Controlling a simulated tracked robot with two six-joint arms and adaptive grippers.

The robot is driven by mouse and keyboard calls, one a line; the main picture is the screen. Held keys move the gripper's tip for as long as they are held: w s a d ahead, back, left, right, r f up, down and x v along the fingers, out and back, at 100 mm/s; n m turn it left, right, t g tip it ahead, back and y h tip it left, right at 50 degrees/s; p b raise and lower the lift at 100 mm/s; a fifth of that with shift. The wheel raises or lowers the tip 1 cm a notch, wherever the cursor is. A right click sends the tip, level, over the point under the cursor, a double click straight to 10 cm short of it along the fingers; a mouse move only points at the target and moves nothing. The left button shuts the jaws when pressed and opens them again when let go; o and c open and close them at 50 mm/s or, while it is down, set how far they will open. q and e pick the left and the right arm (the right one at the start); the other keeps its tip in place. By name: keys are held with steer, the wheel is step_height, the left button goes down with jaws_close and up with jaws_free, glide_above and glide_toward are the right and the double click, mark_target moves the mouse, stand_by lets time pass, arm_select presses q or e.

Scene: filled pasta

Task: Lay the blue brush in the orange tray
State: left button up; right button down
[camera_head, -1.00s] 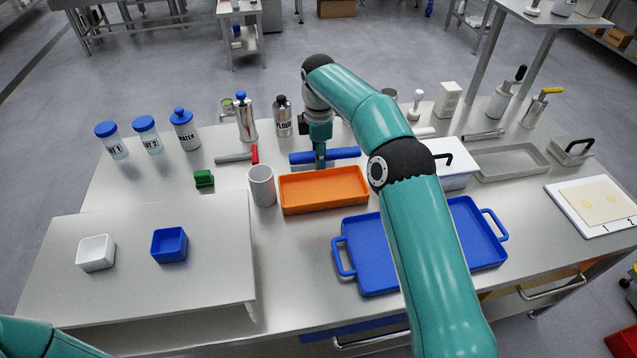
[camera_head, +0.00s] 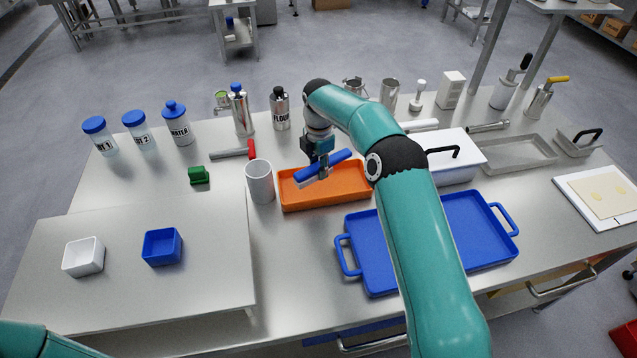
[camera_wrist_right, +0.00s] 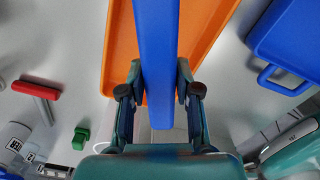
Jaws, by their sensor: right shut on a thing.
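The blue brush (camera_head: 324,165) is held in my right gripper (camera_head: 322,172), above the orange tray (camera_head: 345,194). It is tilted in the head view, its right end higher in the picture. In the right wrist view the brush (camera_wrist_right: 156,60) runs lengthwise between the two fingers of my right gripper (camera_wrist_right: 157,95), with the orange tray (camera_wrist_right: 118,50) beneath it. The tray looks empty where it shows. My left arm shows only as a teal link at the lower left; its gripper is out of view.
A white cup (camera_head: 260,182) stands close to the tray's left side. A blue tray with handles (camera_head: 358,272) lies at its lower right. A red-handled tool (camera_head: 233,153) and a green block (camera_head: 199,175) lie to the left. Bottles and metal canisters line the back.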

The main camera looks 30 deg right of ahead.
mark_target(319, 190)
steer(key=shift+f+p, duration=0.45)
steer(key=shift+f, duration=2.65)
steer(key=shift+f, duration=0.15)
steer(key=c, duration=0.8)
jaws_free()
steer(key=shift+r, duration=0.2)
step_height(319, 190, up, 12)
steer(key=shift+s+b, duration=0.1)
steer(key=shift+b, duration=0.4)
steer(key=shift+f, duration=0.1)
